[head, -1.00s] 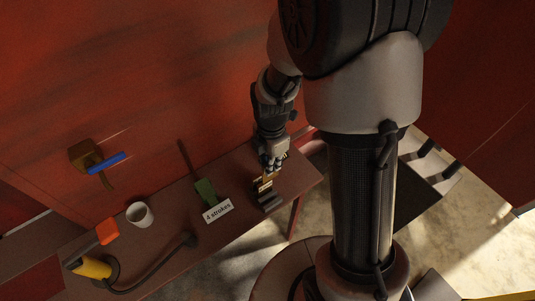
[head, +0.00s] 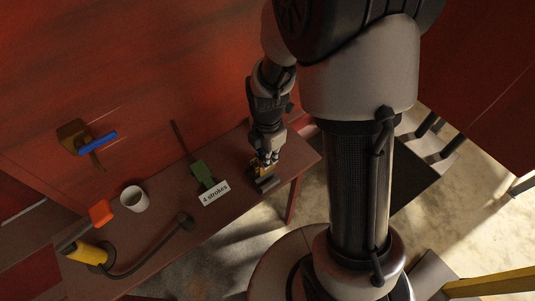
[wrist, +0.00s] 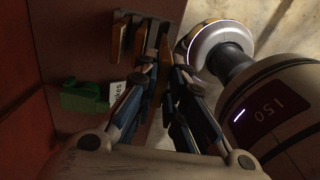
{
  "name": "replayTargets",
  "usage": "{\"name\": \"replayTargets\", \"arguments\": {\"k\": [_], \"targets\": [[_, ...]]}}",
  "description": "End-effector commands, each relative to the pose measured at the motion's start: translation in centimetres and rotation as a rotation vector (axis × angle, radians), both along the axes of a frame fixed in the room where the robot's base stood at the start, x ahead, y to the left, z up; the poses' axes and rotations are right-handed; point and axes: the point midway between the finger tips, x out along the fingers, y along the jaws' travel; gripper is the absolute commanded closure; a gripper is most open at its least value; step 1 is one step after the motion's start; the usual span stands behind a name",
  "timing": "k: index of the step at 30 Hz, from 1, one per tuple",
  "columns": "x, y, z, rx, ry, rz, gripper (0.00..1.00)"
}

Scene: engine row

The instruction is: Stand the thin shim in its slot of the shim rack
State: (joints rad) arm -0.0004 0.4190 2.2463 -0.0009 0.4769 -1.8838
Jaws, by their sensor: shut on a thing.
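My gripper (head: 268,160) is over the right end of the table, close above the shim rack (head: 266,184). In the wrist view my gripper (wrist: 168,72) is shut on the thin shim (wrist: 164,50), a narrow brownish strip between the fingertips. The rack, a dark block, also shows in the wrist view (wrist: 150,38), with brass-coloured pieces (wrist: 118,42) standing in it. The held shim is beside these pieces. Its lower end is hard to make out, so I cannot tell whether it is in a slot.
A green-bodied lever tool (head: 202,172) with a "4 strokes" card (head: 214,193) is left of the rack. A red wall stands behind the table.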

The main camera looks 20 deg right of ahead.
Motion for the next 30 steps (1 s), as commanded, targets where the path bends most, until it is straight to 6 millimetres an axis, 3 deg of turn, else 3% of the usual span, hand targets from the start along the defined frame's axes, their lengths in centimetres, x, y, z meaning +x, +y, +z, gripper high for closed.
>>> {"name": "replayTargets", "arguments": {"k": [6,12,30], "targets": [[0.0,0.0,-2.5,0.0,0.0,0.0,1.0],[0.0,0.0,-3.8,0.0,0.001,0.0,1.0],[0.0,0.0,-3.8,0.0,0.0,0.0,1.0]]}}
